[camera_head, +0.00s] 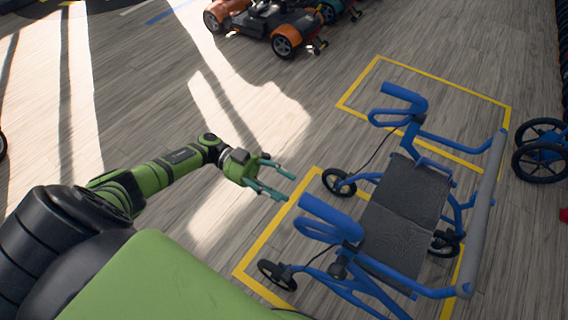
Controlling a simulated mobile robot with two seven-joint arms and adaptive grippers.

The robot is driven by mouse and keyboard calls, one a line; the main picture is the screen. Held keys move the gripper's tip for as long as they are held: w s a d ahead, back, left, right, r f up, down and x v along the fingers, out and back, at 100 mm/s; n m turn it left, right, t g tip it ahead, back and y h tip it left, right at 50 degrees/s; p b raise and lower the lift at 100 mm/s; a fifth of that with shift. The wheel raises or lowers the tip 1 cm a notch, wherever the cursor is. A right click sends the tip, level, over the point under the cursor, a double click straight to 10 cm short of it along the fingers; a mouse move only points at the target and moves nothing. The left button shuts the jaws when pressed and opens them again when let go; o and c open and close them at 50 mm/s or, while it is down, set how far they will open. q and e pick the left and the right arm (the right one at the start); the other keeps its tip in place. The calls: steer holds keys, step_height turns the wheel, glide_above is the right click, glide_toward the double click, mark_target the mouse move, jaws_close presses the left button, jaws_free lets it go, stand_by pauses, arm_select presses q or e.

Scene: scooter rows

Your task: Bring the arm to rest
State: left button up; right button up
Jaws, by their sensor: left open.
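My left arm reaches in from the left, green and black, stretched out over the wooden floor. My left gripper (286,185) is at its end, with two teal fingers spread apart and nothing between them. It is just left of a blue rollator (402,215) with a grey seat and a grey back bar. The fingertips appear close to the rollator's left wheel and handle in the picture, but no contact shows. My right gripper is not in view.
The rollator stands partly in a yellow floor outline (247,258); another yellow outline (425,75) lies behind it. Orange scooters (268,22) stand at the top. The sunlit floor (150,90) behind my arm is clear.

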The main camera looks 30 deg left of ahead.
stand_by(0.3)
arm_select(q)
steer(key=w+f+n+t+y+p, duration=0.25)
steer(key=w+f+n+t, duration=0.35)
steer(key=f+n+t, duration=0.3)
steer(key=s+a+f+n+t+y, duration=0.2)
steer(key=s+f+n+y, duration=0.15)
steer(key=f+y, duration=0.3)
steer(key=s+a+f+n+t+y, duration=0.1)
steer(key=s+f+n+y, duration=0.1)
steer(key=f+n+y, duration=0.45)
steer(key=s+d+f+n+g+p, duration=0.1)
steer(key=s+f+g, duration=0.2)
steer(key=s, duration=0.7)
steer(key=s+d+f+n+g+y, duration=0.1)
steer(key=s+f+g, duration=0.3)
steer(key=s+f, duration=0.3)
steer(key=s+d+f+n+g+y+p, duration=0.1)
steer(key=s+f+g, duration=0.2)
steer(key=s, duration=1.1)
step_height(320, 180, down, 3)
steer(key=shift+d+f+g+p, duration=0.1)
steer(key=shift+d+g+p, duration=0.2)
steer(key=shift+y, duration=0.25)
